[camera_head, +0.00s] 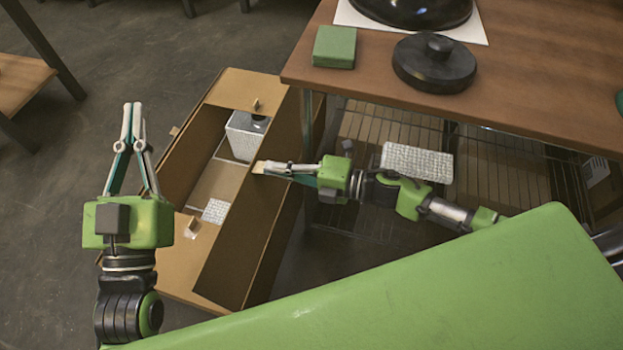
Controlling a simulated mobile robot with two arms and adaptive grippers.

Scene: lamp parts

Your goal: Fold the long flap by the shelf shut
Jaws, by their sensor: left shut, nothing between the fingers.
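An open cardboard box (180,262) stands on the floor beside the wooden shelf. Its long flap by the shelf (240,235) stands up at a slant along the box's right side. My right gripper (260,168) reaches in from the right across this flap, its fingertips at the flap's upper part; whether they touch it, and how far they are apart, I cannot tell. My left gripper (132,106) points up, shut and empty, left of the box.
A pale patterned carton (240,138) and a small patterned piece (215,210) show in the box. The wooden shelf top (545,75) holds a green block (334,47) and a dark round base (434,64). A wire rack (390,125) lies below.

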